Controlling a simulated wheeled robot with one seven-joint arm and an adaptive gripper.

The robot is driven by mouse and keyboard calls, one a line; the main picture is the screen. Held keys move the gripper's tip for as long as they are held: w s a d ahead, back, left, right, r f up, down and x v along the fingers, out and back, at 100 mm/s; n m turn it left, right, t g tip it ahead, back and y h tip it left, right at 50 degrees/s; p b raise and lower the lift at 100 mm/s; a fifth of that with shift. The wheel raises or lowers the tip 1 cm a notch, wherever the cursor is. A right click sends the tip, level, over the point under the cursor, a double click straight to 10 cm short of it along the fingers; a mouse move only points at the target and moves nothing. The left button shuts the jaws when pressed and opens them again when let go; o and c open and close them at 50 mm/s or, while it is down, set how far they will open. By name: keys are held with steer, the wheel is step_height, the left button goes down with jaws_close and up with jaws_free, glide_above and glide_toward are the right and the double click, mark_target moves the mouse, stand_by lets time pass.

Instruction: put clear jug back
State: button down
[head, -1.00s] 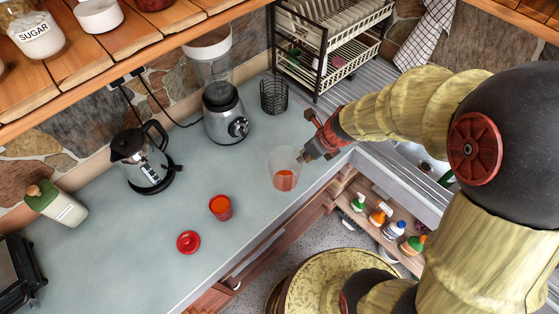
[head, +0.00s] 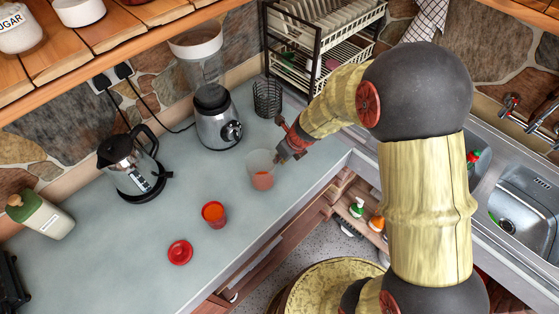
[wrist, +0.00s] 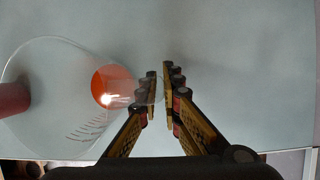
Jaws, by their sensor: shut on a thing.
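The clear jug (head: 256,160) is see-through with orange-red liquid low in it. It is upright over the grey counter, right of the red cup (head: 214,214). I cannot tell whether its base touches the counter. My gripper (head: 282,154) is at the jug's right side. In the wrist view my gripper (wrist: 159,88) has its fingers closed on a clear part of the jug, apparently the handle. There the jug (wrist: 60,125) lies left of the fingers, its round rim wide and the orange liquid showing through.
A blender (head: 216,122) and a black wire holder (head: 267,98) stand behind the jug. A kettle (head: 130,165) stands left, and a red lid (head: 180,252) lies in front. A dish rack (head: 320,45) is at the back. The counter between kettle and cup is clear.

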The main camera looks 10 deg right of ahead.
steer(key=shift+f, duration=0.15)
steer(key=c, duration=2.5)
jaws_free()
steer(key=shift+f, duration=0.1)
steer(key=o, duration=0.4)
steer(key=shift+o, duration=0.6)
